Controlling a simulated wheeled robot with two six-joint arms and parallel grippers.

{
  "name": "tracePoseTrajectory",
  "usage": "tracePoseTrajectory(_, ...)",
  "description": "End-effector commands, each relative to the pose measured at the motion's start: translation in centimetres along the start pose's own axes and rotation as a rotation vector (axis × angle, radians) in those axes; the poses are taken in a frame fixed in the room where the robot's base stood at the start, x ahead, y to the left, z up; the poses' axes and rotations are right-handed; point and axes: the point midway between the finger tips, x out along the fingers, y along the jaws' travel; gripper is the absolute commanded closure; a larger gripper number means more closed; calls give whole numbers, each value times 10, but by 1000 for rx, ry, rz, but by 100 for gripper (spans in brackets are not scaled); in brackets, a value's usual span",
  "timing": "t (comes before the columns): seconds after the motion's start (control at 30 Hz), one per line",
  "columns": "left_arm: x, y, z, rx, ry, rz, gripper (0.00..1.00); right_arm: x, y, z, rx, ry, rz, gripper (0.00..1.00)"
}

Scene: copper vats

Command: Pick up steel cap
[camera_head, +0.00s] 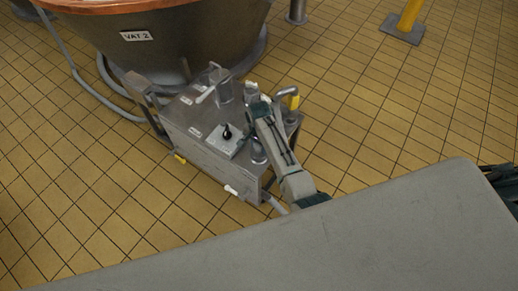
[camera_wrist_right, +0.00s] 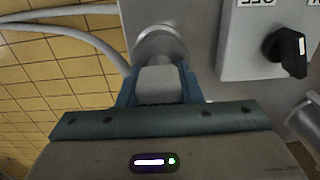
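My right gripper (camera_head: 256,104) reaches over the steel top of a machine (camera_head: 190,118). In the wrist view its two dark teal fingers (camera_wrist_right: 160,85) stand apart, with a smooth light-grey piece (camera_wrist_right: 159,80) between them. The piece fills the gap and may be the steel cap; whether the fingers press on it is unclear. A round steel fitting (camera_wrist_right: 160,42) shows just beyond it. In the head view the arm hides what lies under the gripper. A short round steel fitting (camera_head: 259,151) stands beside the arm. My left gripper is not in view.
A control box (camera_head: 224,142) with a black knob stands on the machine top. An upright steel pipe (camera_head: 223,86) and a yellow-handled pipe (camera_head: 291,97) rise near the gripper. The copper vat (camera_head: 160,40) stands behind. A grey surface (camera_head: 330,245) fills the front.

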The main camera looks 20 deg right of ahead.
Motion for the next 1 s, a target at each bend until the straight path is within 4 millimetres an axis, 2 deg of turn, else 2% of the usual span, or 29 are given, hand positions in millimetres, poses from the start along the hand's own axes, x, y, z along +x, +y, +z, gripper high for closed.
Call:
tracePoseTrajectory(0.07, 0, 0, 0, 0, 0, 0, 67, 0, 0, 0, 0, 0, 0, 95)
tracePoseTrajectory(0.37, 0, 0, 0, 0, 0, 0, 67, -6, -1, 0, 0, 1, -2, 95)
tracePoseTrajectory(0.8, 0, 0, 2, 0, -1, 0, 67, -85, -1, 0, 0, 1, -3, 95)
tracePoseTrajectory(1.0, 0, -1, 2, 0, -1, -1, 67, -100, -1, 0, 0, 1, -1, 95)
